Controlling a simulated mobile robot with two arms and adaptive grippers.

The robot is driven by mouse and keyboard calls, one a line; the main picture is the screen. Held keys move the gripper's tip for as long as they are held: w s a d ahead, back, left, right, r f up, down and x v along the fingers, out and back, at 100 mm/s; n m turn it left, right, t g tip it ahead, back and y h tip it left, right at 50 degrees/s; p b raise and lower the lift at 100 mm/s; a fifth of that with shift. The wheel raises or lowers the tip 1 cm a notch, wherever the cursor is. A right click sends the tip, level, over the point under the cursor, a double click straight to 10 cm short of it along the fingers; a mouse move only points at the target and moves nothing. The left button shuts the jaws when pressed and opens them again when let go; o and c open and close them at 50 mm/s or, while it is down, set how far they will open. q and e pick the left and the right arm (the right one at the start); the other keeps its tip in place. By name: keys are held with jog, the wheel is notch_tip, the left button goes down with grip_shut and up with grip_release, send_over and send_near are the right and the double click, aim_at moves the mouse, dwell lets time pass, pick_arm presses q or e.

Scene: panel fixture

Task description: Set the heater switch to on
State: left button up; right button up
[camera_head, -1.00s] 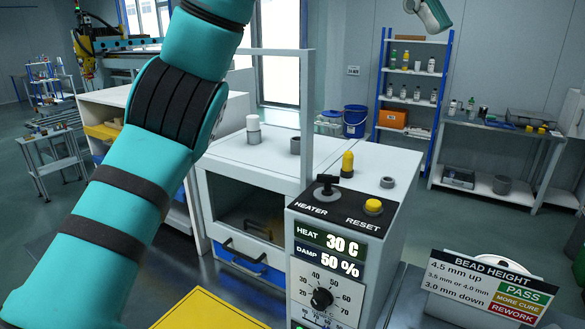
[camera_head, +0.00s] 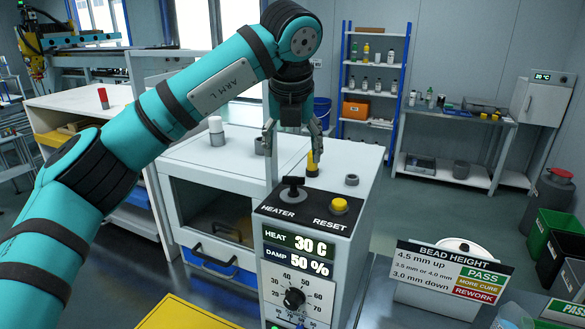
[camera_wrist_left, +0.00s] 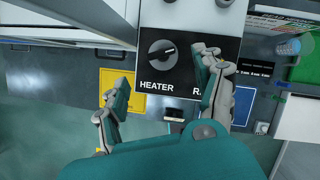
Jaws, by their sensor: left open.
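The heater switch (camera_head: 291,188) is a black rotary knob on the black top plate of the control box (camera_head: 300,235), above the printed word HEATER. In the left wrist view the heater switch (camera_wrist_left: 162,53) shows a light pointer line aimed right and slightly up. My left gripper (camera_head: 293,150) is open and empty, pointing down above the knob, and does not touch it. In the left wrist view its fingers (camera_wrist_left: 163,78) stand on either side of the knob's column. My right gripper is in neither current view.
A yellow reset button (camera_head: 339,206) sits right of the knob. A bead height sign (camera_head: 455,274) stands to the right. The display reads HEAT 30 C, DAMP 50 %.

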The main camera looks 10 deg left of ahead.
aim_at(293, 177)
pick_arm(q)
jog(key=p+x, duration=0.2)
jog(key=x, duration=0.5)
jog(key=shift+d, duration=0.1)
jog(key=shift+w+f, duration=0.2)
jog(key=shift+f, duration=0.25)
